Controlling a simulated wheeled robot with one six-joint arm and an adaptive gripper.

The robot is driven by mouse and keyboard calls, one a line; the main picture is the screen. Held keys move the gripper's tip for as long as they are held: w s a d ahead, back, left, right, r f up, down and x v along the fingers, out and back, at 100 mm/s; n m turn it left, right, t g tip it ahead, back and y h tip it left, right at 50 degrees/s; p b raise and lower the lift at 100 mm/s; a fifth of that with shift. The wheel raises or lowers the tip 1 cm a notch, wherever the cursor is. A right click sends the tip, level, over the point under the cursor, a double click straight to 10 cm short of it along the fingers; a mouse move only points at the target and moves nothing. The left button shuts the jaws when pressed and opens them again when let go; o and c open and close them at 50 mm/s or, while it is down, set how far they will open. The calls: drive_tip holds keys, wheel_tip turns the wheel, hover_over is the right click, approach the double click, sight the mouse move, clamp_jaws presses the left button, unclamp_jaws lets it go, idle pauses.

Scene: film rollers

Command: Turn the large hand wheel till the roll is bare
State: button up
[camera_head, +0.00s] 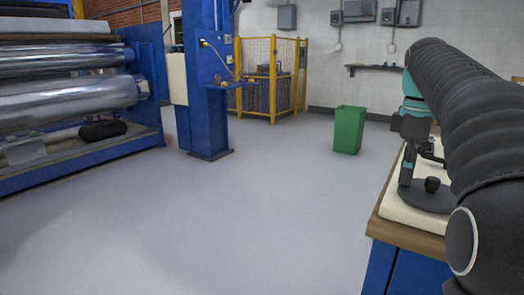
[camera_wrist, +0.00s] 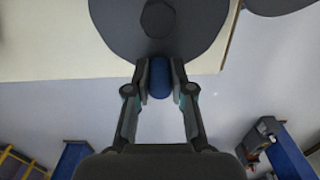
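A dark grey hand wheel (camera_head: 424,200), a flat disc with a raised dark hub, lies on the cream top of a bench at the right in the head view. In the wrist view the wheel (camera_wrist: 120,22) fills the top middle, with a blue handle (camera_wrist: 160,78) at its near rim. My gripper (camera_wrist: 160,88) has one finger on each side of this handle and looks closed on it. In the head view my gripper (camera_head: 407,165) points down at the wheel's left edge. Shiny film rolls (camera_head: 70,102) lie in the blue machine at the left; I cannot tell which roll the wheel drives.
The bench (camera_head: 403,241) has a wooden edge and blue body. Part of another dark round thing (camera_wrist: 278,4) shows at the wrist view's top right. A green bin (camera_head: 348,130), blue column (camera_head: 207,125) and yellow cage (camera_head: 272,80) stand further back. The middle floor is clear.

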sight(411, 195)
idle(0.6)
drive_tip(key=shift+s+a+f+b, duration=0.1)
drive_tip(key=shift+s+a+b, duration=0.1)
drive_tip(key=shift+s, duration=0.3)
drive_tip(key=shift+s+a+b, duration=0.2)
drive_tip(key=shift+s, duration=0.3)
drive_tip(key=shift+s, duration=1.1)
